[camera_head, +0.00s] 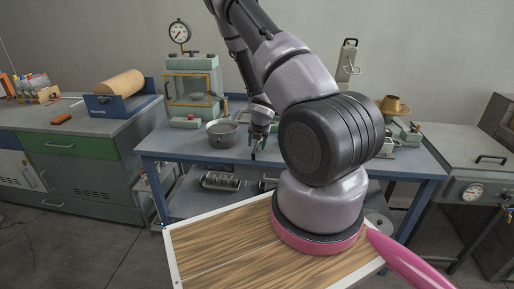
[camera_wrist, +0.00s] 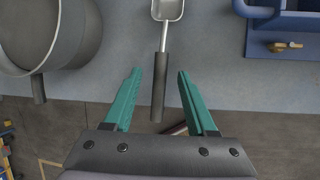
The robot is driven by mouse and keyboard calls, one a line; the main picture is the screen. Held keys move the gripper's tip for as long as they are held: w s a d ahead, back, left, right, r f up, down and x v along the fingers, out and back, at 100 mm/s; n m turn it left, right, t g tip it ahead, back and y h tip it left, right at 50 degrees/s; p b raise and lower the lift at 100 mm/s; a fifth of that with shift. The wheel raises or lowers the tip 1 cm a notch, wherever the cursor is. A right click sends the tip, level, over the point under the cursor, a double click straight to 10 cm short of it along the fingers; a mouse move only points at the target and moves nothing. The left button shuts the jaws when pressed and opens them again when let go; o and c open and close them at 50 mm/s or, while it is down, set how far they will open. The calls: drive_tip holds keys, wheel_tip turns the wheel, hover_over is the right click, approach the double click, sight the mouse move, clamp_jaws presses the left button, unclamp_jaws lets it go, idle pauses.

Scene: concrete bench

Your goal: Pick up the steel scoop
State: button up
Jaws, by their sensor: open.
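The steel scoop (camera_wrist: 167,9) shows in the wrist view, with a bright metal head at the top edge and a dark handle (camera_wrist: 159,88) pointing down toward me. The handle's end reaches past the bench's front edge. My gripper (camera_wrist: 157,73) is open, with its teal fingers on either side of the handle as seen from above. I cannot tell how far above the handle the fingers are. In the head view my gripper (camera_head: 258,140) is over the front part of the blue bench (camera_head: 180,146), and the scoop is mostly hidden there.
A grey pot (camera_head: 222,133) stands just left of my gripper; its handle (camera_wrist: 38,88) points forward in the wrist view. A blue fixture (camera_wrist: 290,22) with a brass fitting lies to the right. A press with a gauge (camera_head: 190,82) stands behind. Bare bench lies between pot and scoop.

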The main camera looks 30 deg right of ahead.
sight(257, 146)
drive_tip(key=shift+w+f, duration=0.2)
drive_tip(key=shift+f, duration=0.35)
clamp_jaws()
drive_tip(key=shift+r, duration=0.1)
wheel_tip(257, 146, up, 10)
